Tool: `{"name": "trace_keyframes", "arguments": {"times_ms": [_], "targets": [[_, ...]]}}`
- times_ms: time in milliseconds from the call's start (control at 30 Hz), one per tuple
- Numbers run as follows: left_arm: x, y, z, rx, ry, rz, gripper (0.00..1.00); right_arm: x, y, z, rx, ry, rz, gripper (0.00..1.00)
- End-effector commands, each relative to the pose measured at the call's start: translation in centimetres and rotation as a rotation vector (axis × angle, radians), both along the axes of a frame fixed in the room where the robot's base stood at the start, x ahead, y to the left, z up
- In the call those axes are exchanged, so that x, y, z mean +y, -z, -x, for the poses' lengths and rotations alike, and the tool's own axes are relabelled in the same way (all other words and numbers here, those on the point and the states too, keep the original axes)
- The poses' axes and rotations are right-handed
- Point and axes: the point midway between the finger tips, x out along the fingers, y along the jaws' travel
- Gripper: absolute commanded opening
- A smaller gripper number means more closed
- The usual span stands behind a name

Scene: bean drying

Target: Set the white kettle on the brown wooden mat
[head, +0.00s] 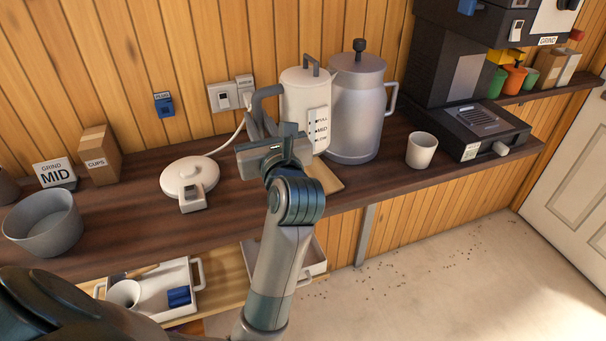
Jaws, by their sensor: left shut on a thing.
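The white kettle (298,92) stands upright at the back of the dark wooden counter, beside a large grey metal pot. Its side carries a level strip marked with words, and its grey handle (262,104) faces left. My left gripper (282,140) is at the kettle's handle side, shut on the handle; its fingertips are partly hidden behind its own body. The brown wooden mat (328,179) shows as a light corner below the kettle, mostly covered by the kettle and my gripper. I cannot tell whether the kettle's bottom touches the mat. My right gripper is not in view.
The grey metal pot (357,112) stands close on the kettle's right. A white cup (421,150) and a black grinder machine (470,125) are farther right. A white round corded base (188,176) lies left. A grey bowl (45,225) is at the far left.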

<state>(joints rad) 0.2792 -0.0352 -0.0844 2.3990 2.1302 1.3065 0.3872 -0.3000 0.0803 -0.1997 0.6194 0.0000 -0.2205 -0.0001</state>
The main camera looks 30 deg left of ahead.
Motion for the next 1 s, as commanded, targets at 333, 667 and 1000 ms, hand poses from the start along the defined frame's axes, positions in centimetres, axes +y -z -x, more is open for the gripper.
{"name": "trace_keyframes", "arguments": {"times_ms": [333,667,1000], "targets": [[0.0,2.5,0.1,0.002,0.0,-0.003,0.0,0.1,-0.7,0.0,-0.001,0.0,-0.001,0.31],[0.0,6.0,0.0,-0.002,0.0,-0.002,0.0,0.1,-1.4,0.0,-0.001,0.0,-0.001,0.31],[0.0,6.2,0.0,-0.003,0.0,-0.001,0.0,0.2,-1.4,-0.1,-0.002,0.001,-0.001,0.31]]}}
